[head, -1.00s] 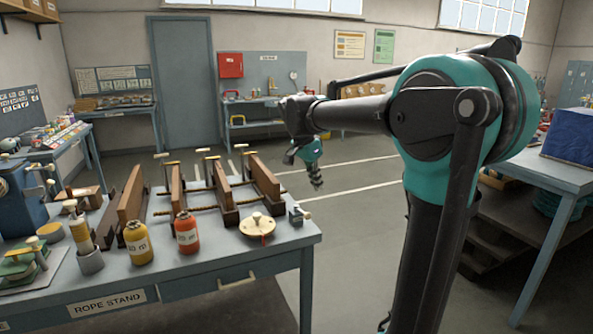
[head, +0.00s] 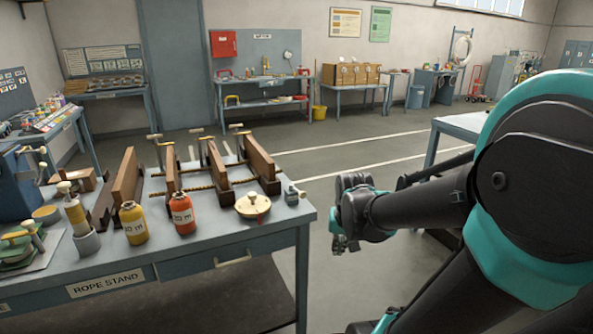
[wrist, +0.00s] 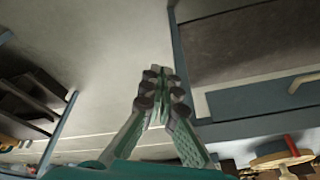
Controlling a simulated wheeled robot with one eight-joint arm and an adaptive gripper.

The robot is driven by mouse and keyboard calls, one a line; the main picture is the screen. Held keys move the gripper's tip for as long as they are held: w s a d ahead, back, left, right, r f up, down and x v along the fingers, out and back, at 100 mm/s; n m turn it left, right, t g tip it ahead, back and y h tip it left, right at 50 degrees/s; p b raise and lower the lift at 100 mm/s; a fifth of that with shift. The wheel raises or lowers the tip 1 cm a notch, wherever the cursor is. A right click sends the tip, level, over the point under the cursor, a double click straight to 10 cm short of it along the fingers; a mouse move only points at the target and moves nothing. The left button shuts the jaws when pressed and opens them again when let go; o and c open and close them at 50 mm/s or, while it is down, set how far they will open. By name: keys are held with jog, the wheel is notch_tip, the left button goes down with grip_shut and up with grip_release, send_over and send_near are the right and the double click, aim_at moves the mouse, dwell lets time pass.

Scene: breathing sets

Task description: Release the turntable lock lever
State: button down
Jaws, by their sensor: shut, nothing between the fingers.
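A round cream disc with a knob and a red mark (head: 252,205), which looks like the turntable, lies near the right end of the rope stand bench (head: 205,258). Beside it, at the bench's right corner, is a small grey fitting with a pale-tipped lever (head: 293,194). I cannot tell for sure whether this is the lock lever. My gripper (head: 345,244) is right of the bench, over the floor, apart from both. In the wrist view my gripper (wrist: 158,80) is shut and empty. There the disc shows partly at the lower right (wrist: 283,160), with a red piece on it.
A yellow bottle (head: 134,223) and an orange-red bottle (head: 183,214) stand left of the disc. Wooden uprights on a threaded frame (head: 215,170) stand behind them. Another table (head: 458,126) is behind my arm. The floor between the two is clear.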

jog(key=w+a+r+m+g, duration=0.2)
jog(key=w+r+m, duration=0.3)
jog(key=w+r, duration=0.75)
notch_tip(320, 180, up, 13)
jog(key=m+g, duration=0.1)
jog(key=m, duration=0.3)
send_over(297, 190)
jog(key=d, duration=0.6)
notch_tip(297, 190, down, 13)
jog(key=s+a, duration=0.2)
jog(key=shift+a, duration=0.4)
